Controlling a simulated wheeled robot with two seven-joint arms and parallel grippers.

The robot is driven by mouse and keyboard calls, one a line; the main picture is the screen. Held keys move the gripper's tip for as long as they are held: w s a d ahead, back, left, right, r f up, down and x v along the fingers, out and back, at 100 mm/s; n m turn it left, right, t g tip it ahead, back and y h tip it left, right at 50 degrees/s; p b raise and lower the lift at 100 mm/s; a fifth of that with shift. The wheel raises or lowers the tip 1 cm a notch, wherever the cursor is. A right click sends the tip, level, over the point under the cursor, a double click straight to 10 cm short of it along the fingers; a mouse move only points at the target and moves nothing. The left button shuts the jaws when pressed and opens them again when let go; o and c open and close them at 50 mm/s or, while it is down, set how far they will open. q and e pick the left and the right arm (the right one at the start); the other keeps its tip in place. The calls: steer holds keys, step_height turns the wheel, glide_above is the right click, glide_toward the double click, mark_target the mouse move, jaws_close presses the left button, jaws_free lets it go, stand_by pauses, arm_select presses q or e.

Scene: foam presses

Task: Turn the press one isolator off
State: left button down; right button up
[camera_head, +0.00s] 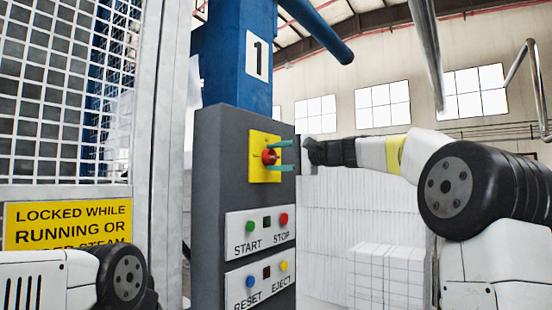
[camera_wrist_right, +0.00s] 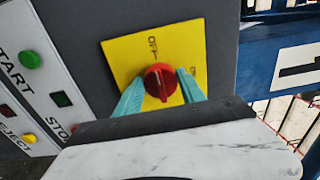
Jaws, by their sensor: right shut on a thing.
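The press one isolator is a red rotary knob (camera_head: 270,157) on a yellow plate (camera_head: 259,146), high on the front of a dark grey control post (camera_head: 222,178). In the right wrist view the red knob (camera_wrist_right: 160,82) sits on the yellow plate (camera_wrist_right: 125,55), with an OFF label above it and a second label, partly hidden, to its right. My right gripper (camera_head: 281,156) reaches in from the right, its teal fingers on either side of the knob. In the right wrist view this gripper (camera_wrist_right: 161,90) is shut on the knob. My left gripper is out of view.
Below the isolator are a START and STOP panel (camera_head: 260,232) and a RESET and EJECT panel (camera_head: 258,283). A mesh guard (camera_head: 65,95) with a yellow warning sign (camera_head: 66,226) stands left. White foam blocks (camera_head: 385,276) are stacked behind, right of the post.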

steer(key=o, duration=1.4)
steer(key=shift+c, duration=0.2)
steer(key=shift+d, duration=0.1)
steer(key=v, duration=0.7)
steer(key=shift+s+d, duration=0.25)
steer(key=shift+f, duration=0.1)
